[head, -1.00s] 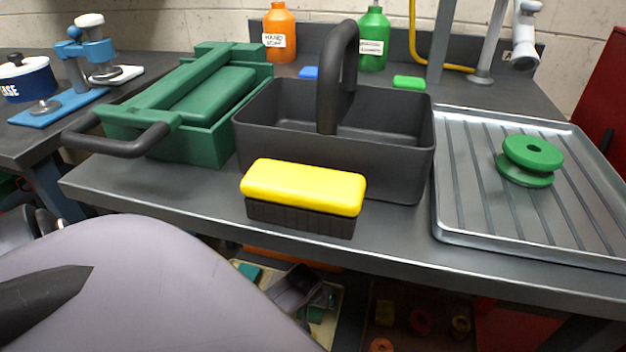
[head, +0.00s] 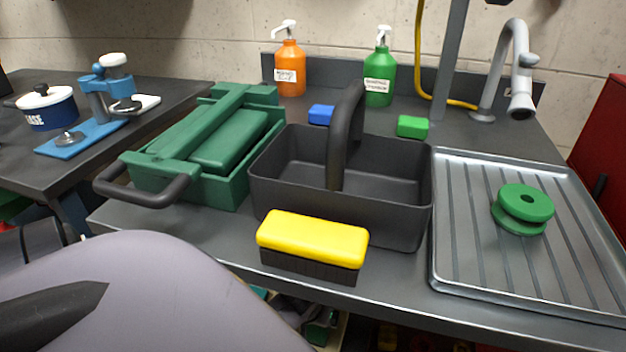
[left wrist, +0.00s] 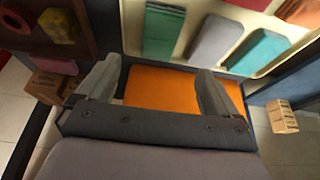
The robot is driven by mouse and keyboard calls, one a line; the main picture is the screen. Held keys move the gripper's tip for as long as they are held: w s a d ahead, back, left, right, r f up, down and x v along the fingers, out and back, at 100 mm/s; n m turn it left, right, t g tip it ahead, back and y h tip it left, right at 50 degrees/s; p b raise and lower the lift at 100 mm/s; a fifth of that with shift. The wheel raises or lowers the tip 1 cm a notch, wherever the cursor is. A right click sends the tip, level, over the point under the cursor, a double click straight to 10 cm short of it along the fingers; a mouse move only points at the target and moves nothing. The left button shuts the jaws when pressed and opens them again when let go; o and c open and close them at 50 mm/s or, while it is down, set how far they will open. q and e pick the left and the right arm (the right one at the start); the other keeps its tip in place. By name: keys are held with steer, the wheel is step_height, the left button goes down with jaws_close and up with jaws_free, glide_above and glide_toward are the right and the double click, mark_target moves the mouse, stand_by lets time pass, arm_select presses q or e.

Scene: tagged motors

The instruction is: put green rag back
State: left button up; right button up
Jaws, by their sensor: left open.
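In the left wrist view, a pale tray (left wrist: 191,5) holds flat folded pieces: a green one (left wrist: 163,30), a grey one (left wrist: 208,38) and a teal one (left wrist: 256,50). I cannot tell for sure which piece is the green rag. My left gripper (left wrist: 158,68) is open, its fingers spread in front of an orange flat surface (left wrist: 160,87), with the tray beyond. Nothing is seen gripped. In the head view the left gripper is hidden behind my arm and the bench. My right gripper is in no view.
On the bench stand a dark caddy (head: 400,222), a yellow brush (head: 312,238), a green box (head: 150,178) and a ribbed tray (head: 455,255) with a green spool (head: 522,208). Small blue (head: 321,115) and green (head: 412,127) blocks lie behind. The bench's front edge overhangs the lower shelf.

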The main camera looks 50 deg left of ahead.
arm_select(q)
steer(key=s+d+r+m+t+h, duration=0.2)
steer(key=s+d+r+m+t, duration=0.1)
steer(key=d, duration=0.4)
steer(key=s+d+r+m+t+h, duration=0.2)
steer(key=s+d+r+m+t, duration=0.1)
steer(key=d, duration=0.4)
steer(key=shift+s+d+r+m+h, duration=0.15)
steer(key=shift+s+r+m+h, duration=0.25)
steer(key=shift+m, duration=0.6)
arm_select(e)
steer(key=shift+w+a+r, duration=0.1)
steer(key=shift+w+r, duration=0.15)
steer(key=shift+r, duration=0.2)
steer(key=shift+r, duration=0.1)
arm_select(q)
step_height(320, 180, up, 14)
steer(key=a+p, duration=0.1)
steer(key=p, duration=1.5)
steer(key=shift+s+a+f+t+y, duration=0.2)
steer(key=shift+s+a+t+y, duration=0.1)
steer(key=shift+s+t, duration=0.1)
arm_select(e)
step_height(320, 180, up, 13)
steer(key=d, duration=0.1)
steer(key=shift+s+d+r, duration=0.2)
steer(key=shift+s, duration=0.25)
